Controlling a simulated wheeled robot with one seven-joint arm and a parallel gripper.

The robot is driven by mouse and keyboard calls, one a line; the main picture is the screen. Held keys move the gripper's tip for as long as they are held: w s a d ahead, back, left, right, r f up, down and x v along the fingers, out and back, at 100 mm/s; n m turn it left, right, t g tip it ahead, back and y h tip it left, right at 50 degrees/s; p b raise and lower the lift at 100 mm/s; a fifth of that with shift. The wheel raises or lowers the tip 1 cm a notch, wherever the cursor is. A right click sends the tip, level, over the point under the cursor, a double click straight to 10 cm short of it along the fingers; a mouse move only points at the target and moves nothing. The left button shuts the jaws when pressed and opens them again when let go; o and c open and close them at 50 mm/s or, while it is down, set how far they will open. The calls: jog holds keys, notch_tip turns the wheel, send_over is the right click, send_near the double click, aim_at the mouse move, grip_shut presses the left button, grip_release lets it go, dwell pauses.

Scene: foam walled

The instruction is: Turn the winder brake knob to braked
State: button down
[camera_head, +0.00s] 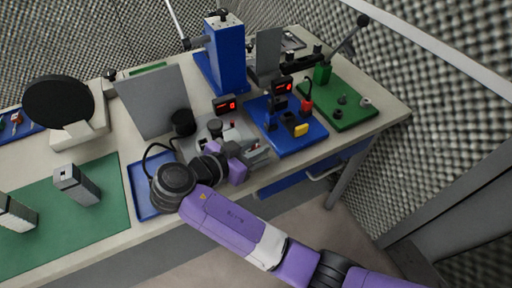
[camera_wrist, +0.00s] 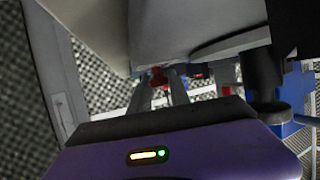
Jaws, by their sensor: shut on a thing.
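The winder looks to be the grey bench machine (camera_head: 208,140) with a red-lit display, at the middle of the bench's front part. My gripper (camera_head: 246,150) is at its front right side, and its fingertips are hard to make out in the head view. In the wrist view my gripper (camera_wrist: 162,88) has its two grey fingers close together on a small red part, which I take for the brake knob (camera_wrist: 158,76). Most of the knob is hidden by the fingers. Its turned position cannot be read. A second red part (camera_wrist: 226,90) shows to the right.
A blue base with a yellow block (camera_head: 295,125) stands just right of the machine. Behind are a tall blue press (camera_head: 226,55) and a grey panel (camera_head: 152,102). A blue tray (camera_head: 143,190) and a green mat (camera_head: 75,225) lie left. The floor in front is clear.

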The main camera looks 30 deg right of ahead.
aim_at(256, 147)
jog(key=shift+f, duration=0.1)
jog(key=c, duration=1.2)
grip_release()
jog(key=shift+a, duration=0.1)
jog(key=p+v, duration=0.1)
jog(key=v, duration=0.3)
jog(key=shift+a+r, duration=0.2)
jog(key=shift+r, duration=0.05)
jog(key=shift+p+v, duration=0.55)
jog(key=shift+v, duration=1)
jog(key=shift+s+f, duration=0.1)
